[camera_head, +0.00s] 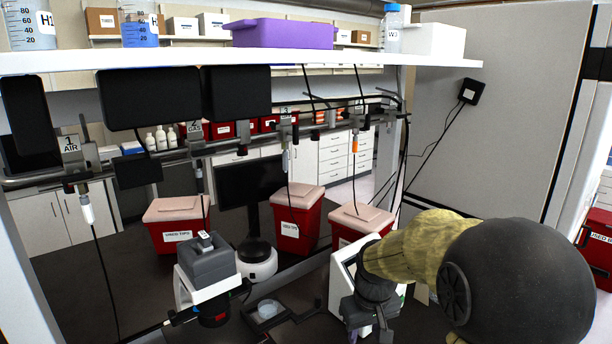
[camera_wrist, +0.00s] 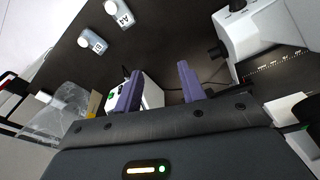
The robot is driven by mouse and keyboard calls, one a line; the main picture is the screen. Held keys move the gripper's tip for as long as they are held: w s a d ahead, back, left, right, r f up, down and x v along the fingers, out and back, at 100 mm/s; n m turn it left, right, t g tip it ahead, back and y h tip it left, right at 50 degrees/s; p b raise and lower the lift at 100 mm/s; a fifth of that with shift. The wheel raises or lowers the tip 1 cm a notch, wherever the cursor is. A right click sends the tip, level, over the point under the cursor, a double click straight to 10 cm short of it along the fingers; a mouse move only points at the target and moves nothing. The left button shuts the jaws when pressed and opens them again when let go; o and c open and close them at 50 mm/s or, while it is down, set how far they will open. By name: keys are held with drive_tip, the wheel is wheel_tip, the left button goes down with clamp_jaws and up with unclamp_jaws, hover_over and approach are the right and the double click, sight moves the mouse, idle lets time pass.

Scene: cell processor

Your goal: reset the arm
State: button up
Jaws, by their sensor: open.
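My gripper (camera_wrist: 158,84) shows in the wrist view as two purple fingers standing well apart, one at centre-left and one right of centre. It is open, and nothing is clamped between the fingers. A white object with a green mark (camera_wrist: 152,95) shows behind the gap, partly hidden by the left finger. In the head view my arm (camera_head: 410,250) reaches in from the lower right, with a yellowish sleeve and a dark wrist part.
Two small labelled containers (camera_wrist: 119,13) (camera_wrist: 93,41) lie on the dark bench in the wrist view, near a white device (camera_wrist: 258,38). In the head view, red bins (camera_head: 178,238) line the bench, a grey-and-white device (camera_head: 208,262) stands at front, and a white shelf (camera_head: 215,58) crosses above.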

drive_tip(key=s+d+f+m, duration=0.1)
drive_tip(key=s+f, duration=0.1)
drive_tip(key=s, duration=0.5)
drive_tip(key=s+d+f+m, duration=0.2)
drive_tip(key=s+f, duration=0.1)
drive_tip(key=s, duration=0.4)
drive_tip(key=shift+f+t+b, duration=0.15)
drive_tip(key=shift+t+b, duration=0.15)
drive_tip(key=shift+c, duration=0.4)
idle(0.7)
